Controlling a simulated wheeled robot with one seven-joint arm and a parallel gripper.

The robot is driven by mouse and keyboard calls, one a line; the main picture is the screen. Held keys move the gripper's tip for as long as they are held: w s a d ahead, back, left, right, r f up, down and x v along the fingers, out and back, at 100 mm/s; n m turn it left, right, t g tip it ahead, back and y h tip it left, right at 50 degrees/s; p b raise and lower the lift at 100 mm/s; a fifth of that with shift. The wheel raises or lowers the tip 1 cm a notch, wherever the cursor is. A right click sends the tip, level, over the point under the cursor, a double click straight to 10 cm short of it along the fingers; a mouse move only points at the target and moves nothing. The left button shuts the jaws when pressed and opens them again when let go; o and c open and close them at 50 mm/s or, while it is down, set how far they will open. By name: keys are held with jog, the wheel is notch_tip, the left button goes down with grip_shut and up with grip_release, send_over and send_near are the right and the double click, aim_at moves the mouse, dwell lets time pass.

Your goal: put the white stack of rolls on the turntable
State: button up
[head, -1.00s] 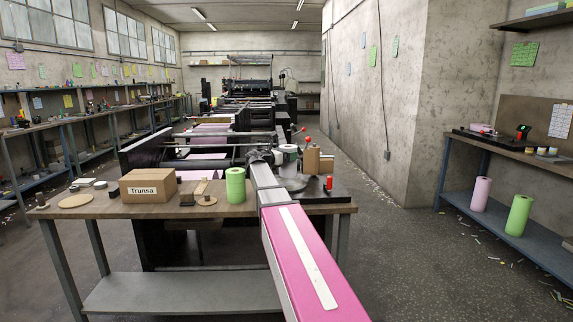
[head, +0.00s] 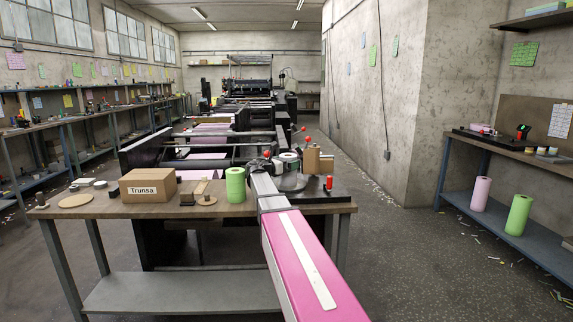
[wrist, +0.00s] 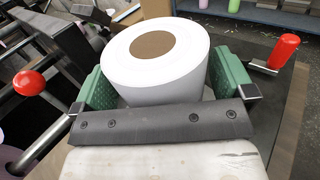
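The white stack of rolls (wrist: 155,75) stands upright between the two green pads of my gripper (wrist: 158,84), which look pressed against its sides in the wrist view. Its brown core faces up. In the head view, the white stack (head: 289,157) is small and partly covered by my gripper (head: 288,163). The turntable (head: 293,184) is the grey disc just below it at the right end of the near table. I cannot tell whether the stack's underside touches the disc; my gripper and arm hide part of this area.
A red-topped handle (head: 329,184) is at the right, also in the wrist view (wrist: 284,50). A green stack (head: 235,185) and a cardboard box (head: 148,186) are on the table to the left.

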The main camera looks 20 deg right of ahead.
jog(key=v, duration=0.7)
jog(key=shift+a, duration=0.25)
